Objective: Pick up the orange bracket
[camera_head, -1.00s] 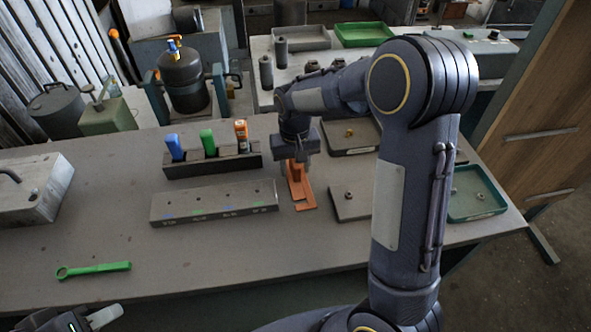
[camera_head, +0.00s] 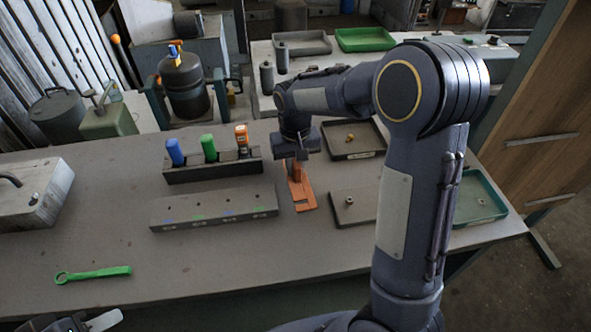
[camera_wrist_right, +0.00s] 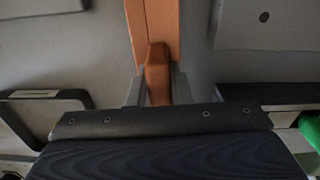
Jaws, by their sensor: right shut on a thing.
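The orange bracket (camera_head: 304,194) lies flat on the workbench, right of the long grey block, with an upright part at its far end. My right gripper (camera_head: 295,160) points down over that upright part and is shut on it. In the right wrist view the bracket (camera_wrist_right: 157,25) runs up from between the fingers (camera_wrist_right: 158,90), which sit on both sides of its raised part. I cannot tell any gap between the bracket and the bench. My left gripper (camera_head: 88,322) is at the bottom left edge, partly cut off, and its fingers are not clear.
A grey block with holes (camera_head: 214,207) and a rack (camera_head: 213,169) with blue, green and orange-handled tools stand left of the bracket. A flat plate (camera_head: 352,205), a dark tray (camera_head: 352,150) and a green tray (camera_head: 478,198) lie right. A green wrench (camera_head: 95,274) lies front left.

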